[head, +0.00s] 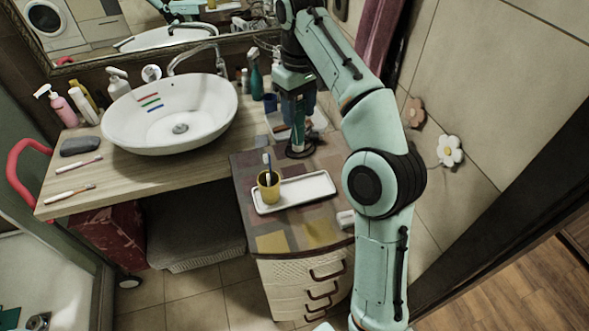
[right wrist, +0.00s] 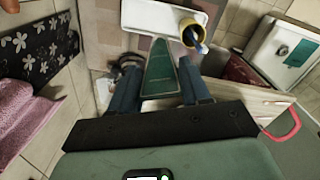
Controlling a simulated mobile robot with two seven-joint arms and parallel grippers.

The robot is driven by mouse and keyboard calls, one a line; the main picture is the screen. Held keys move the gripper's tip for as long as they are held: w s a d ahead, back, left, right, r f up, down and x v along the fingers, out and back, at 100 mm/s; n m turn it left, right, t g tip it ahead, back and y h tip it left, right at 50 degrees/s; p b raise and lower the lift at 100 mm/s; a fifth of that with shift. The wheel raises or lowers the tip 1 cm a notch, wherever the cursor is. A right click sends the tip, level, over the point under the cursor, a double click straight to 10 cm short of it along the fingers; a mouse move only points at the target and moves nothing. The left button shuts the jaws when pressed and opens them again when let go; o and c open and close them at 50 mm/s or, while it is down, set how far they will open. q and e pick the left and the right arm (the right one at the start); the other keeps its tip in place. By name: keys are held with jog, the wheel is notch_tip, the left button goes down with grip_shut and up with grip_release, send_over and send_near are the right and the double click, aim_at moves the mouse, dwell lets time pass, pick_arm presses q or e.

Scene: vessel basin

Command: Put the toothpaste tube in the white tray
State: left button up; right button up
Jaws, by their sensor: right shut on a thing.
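The toothpaste tube is a green, tapering tube (right wrist: 160,75) between the two blue fingers of my right gripper (right wrist: 162,90). In the head view the right gripper (head: 298,108) points down over the back of the patchwork-topped cabinet, with the tube (head: 298,132) hanging below it. I cannot tell whether the tube's lower end touches the top. The white tray (head: 318,188) lies in front of the gripper, toward the cabinet's front; it also shows in the right wrist view (right wrist: 145,20). My left gripper is not in view.
A yellow cup with a toothbrush (head: 268,186) stands at the tray's left end. A dark round object (head: 300,150) lies below the gripper. A white basin (head: 170,115) stands to the left. A teal bottle (head: 256,80) stands behind. The tray's right part is clear.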

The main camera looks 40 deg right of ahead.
send_over(299, 150)
jog(key=w, duration=0.1)
jog(key=f, duration=0.5)
jog(key=shift+d, duration=0.3)
jog(key=f+b, duration=0.1)
jog(key=f, duration=0.1)
jog(key=f+b, duration=0.1)
jog(key=f, duration=0.2)
jog(key=f+b, duration=0.1)
jog(key=f, duration=0.1)
jog(key=shift+s+f, duration=0.25)
jog(key=shift+f, duration=0.35)
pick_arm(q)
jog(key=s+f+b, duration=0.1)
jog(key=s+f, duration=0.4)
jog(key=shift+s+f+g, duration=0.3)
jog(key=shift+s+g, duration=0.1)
pick_arm(e)
jog(key=f, duration=0.4)
jog(key=shift+w+f, duration=0.2)
jog(key=shift+w, duration=0.1)
